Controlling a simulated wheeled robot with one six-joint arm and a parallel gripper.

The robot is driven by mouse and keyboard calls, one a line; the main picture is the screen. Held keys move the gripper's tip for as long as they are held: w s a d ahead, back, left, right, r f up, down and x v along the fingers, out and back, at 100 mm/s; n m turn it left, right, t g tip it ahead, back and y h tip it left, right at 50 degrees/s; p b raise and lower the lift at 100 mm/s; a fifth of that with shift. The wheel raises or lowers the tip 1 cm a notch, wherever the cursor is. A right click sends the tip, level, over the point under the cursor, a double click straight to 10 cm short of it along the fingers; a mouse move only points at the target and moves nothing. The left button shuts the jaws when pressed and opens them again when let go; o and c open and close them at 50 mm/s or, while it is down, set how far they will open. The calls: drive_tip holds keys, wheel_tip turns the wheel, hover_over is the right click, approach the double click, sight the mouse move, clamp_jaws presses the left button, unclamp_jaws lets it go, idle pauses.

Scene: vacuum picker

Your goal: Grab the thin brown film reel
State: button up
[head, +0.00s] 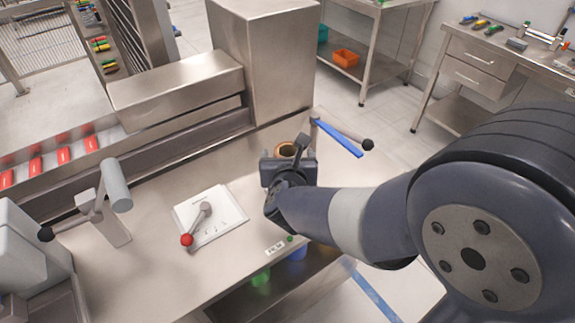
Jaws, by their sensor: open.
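A brown ring-shaped reel (286,149) shows at the far end of the steel worktop, just beyond my gripper. Only its upper part with a dark centre is visible; the rest is hidden behind the gripper. My gripper (287,158) is open and reaches over the worktop from the right, close to the reel. I cannot tell from this view whether the reel is between the fingers or touching them.
A blue lever with a black knob (340,140) stands close to the right of the gripper. A steel cabinet (262,65) rises behind. A white plate with a red-knobbed handle (208,218) lies left. The middle front of the worktop (165,280) is clear.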

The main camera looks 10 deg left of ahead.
drive_tip(key=shift+x, duration=0.75)
drive_tip(key=c, duration=1.2)
